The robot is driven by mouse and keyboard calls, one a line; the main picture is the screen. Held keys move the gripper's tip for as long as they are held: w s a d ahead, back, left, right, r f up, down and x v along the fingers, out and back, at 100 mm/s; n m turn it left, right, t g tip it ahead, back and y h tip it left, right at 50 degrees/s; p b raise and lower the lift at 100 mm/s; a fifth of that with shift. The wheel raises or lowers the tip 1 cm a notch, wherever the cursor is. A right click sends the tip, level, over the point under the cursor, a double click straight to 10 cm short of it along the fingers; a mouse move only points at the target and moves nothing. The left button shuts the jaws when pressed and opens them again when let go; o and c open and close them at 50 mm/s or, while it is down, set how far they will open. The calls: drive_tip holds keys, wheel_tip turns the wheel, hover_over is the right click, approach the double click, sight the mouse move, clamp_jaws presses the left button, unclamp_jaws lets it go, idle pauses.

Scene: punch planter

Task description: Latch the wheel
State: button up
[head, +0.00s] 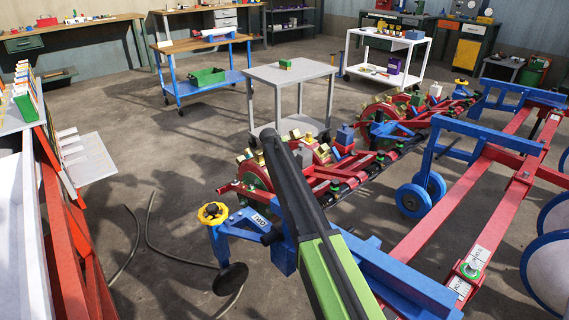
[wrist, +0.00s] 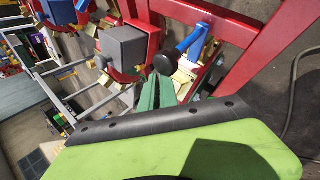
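The near punch wheel (head: 257,177) has a green and red body with gold-coloured cups around its rim. It sits in a red frame (head: 338,178), partly hidden behind my arm. My dark arm reaches up from the lower right, its end (head: 268,137) in front of the wheel area; no separate fingers can be made out there. In the wrist view, a blue lever (wrist: 192,42) with a black round knob (wrist: 164,63) stands beside gold and red parts, just beyond my gripper. Dark green tapered pieces (wrist: 158,94) show at the black edge; whether they are my fingertips is unclear.
A second punch wheel (head: 385,112) stands farther back. A blue stand with a yellow handwheel (head: 213,213) is on the left. A grey box (wrist: 125,46) on a red mount is near the lever. A grey cart (head: 290,74) stands behind; floor at centre left is mostly free.

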drive_tip(key=o, duration=0.9)
drive_tip(key=shift+s, duration=0.25)
drive_tip(key=shift+o, duration=0.2)
drive_tip(key=shift+r, duration=0.1)
drive_tip(key=p+v, duration=1.4)
drive_tip(key=v, duration=0.3)
drive_tip(key=shift+r, duration=0.1)
